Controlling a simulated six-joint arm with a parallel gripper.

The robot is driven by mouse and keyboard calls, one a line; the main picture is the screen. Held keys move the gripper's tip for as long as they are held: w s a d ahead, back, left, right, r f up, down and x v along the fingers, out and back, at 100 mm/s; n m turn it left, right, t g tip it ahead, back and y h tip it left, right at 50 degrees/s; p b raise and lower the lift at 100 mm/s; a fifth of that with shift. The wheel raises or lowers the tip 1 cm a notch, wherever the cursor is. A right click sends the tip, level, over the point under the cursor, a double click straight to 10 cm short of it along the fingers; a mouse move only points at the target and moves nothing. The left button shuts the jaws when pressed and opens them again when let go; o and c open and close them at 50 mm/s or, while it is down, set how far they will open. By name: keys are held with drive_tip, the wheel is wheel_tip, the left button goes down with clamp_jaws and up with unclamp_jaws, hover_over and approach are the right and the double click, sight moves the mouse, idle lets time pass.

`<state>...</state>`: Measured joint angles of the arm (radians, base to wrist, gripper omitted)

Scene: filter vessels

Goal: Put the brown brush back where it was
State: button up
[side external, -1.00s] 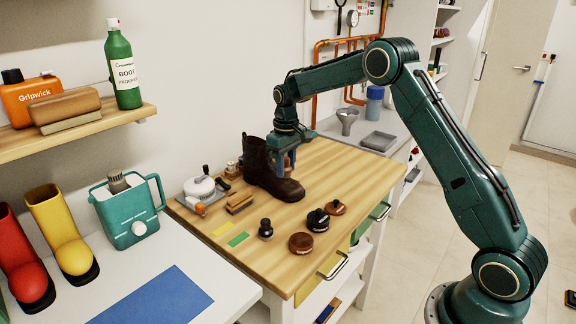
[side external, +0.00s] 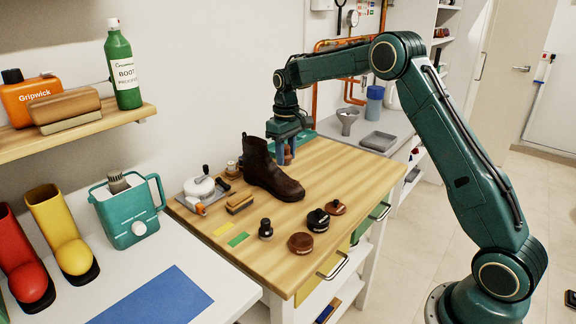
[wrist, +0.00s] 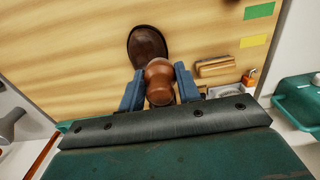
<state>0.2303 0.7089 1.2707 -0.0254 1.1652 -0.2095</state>
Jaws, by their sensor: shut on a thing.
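My gripper (wrist: 159,88) is shut on a brown, rounded wooden thing (wrist: 158,72), which looks like the brown brush by its knob-shaped handle. Its underside is hidden in the wrist view. The dark brown boot (side external: 270,172) stands upright on the wooden bench top (side external: 340,165). In the wrist view, part of the boot (wrist: 146,42) shows past the held brush.
Round brown (side external: 301,243) and black (side external: 318,220) pieces, a smaller brown one (side external: 336,207) and a black knob (side external: 265,229) stand at the front. Yellow and green patches (side external: 238,239) mark the bench.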

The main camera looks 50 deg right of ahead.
wheel_tip(320, 180, up, 8)
drive_tip(key=n, duration=0.2)
hover_over(280, 222)
drive_tip(key=shift+f, duration=0.15)
drive_tip(key=shift+f, duration=0.15)
wheel_tip(280, 222, down, 20)
drive_tip(key=shift+r, duration=0.1)
idle(0.8)
drive_tip(key=o, duration=0.9)
